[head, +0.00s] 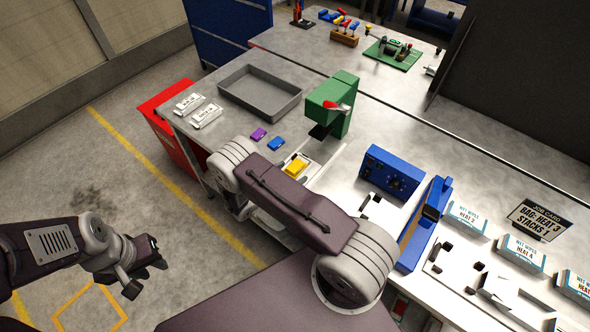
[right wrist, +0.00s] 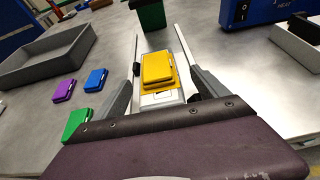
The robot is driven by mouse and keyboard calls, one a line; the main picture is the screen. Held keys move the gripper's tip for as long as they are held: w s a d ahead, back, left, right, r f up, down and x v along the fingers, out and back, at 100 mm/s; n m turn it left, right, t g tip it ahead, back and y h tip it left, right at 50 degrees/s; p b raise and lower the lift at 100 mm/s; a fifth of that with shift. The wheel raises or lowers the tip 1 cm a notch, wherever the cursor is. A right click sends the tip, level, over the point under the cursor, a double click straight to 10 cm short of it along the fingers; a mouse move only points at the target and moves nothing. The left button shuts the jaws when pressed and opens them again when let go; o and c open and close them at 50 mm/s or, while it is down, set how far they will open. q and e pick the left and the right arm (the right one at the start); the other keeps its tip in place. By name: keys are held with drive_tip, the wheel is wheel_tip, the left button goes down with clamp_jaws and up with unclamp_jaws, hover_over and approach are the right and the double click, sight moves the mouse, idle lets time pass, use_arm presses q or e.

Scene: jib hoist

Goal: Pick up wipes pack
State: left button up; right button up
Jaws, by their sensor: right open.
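Two white lettered packs (head: 206,116) lie at the bench's left end. I cannot tell which is the task's pack. My right gripper (right wrist: 164,76) is open, its fingers either side of a yellow flat block stack (right wrist: 158,70) on a white base; it looks unheld. The stack also shows in the head view (head: 296,167). My left gripper (head: 145,268) is open and empty over the floor.
Purple (right wrist: 64,90), blue (right wrist: 96,80) and green (right wrist: 76,124) flat blocks lie left of the right gripper. A grey tray (right wrist: 48,60) stands beyond them. A green press (head: 335,100) and blue box (head: 390,173) stand nearby.

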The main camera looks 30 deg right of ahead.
sight(292, 168)
drive_tip(key=x, duration=0.2)
drive_tip(key=shift+w+d, duration=0.15)
drive_tip(key=shift+d, duration=0.25)
drive_tip(key=shift+w+d+f, duration=0.15)
drive_tip(key=shift+d+f, duration=0.1)
drive_tip(key=shift+f, duration=0.05)
drive_tip(key=shift+a+r, duration=0.1)
drive_tip(key=c, duration=1)
use_arm(q)
drive_tip(key=shift+r, duration=0.6)
use_arm(e)
drive_tip(key=c, duration=0.5)
